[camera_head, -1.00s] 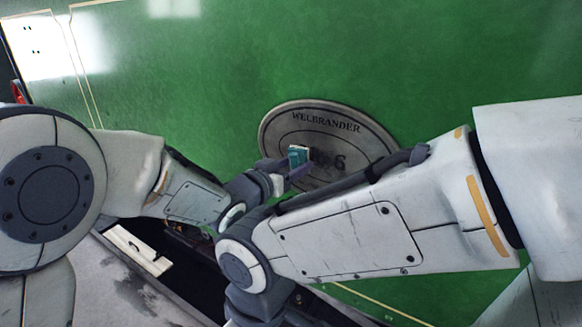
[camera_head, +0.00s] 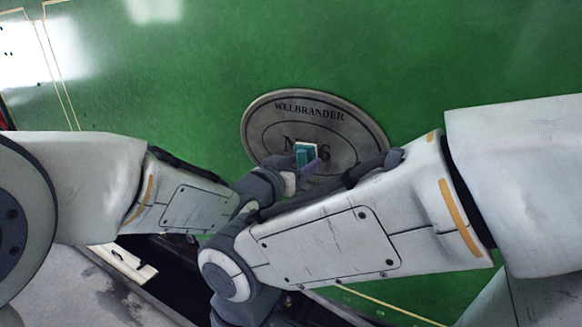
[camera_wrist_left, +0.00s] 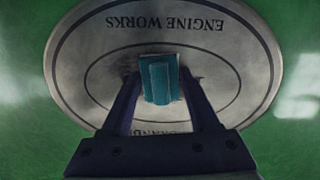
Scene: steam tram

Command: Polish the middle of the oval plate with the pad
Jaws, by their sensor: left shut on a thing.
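The oval plate (camera_head: 350,130) is grey metal, lettered WELBRANDER with a large number 6, on a green panel. In the left wrist view the plate (camera_wrist_left: 85,75) shows upside down with ENGINE WORKS at the top. My left gripper (camera_head: 306,165) is shut on the teal pad (camera_head: 306,153), in front of the plate's middle, between the N and the 6. In the left wrist view the pad (camera_wrist_left: 160,80) sits between the two dark fingers, inside the inner oval line. Whether it touches the plate I cannot tell. My right gripper is out of sight.
The green panel (camera_head: 430,60) is flat and clear around the plate. My right arm crosses in front of the lower right of the plate in the head view. A pale slatted piece (camera_head: 125,262) lies low at the left.

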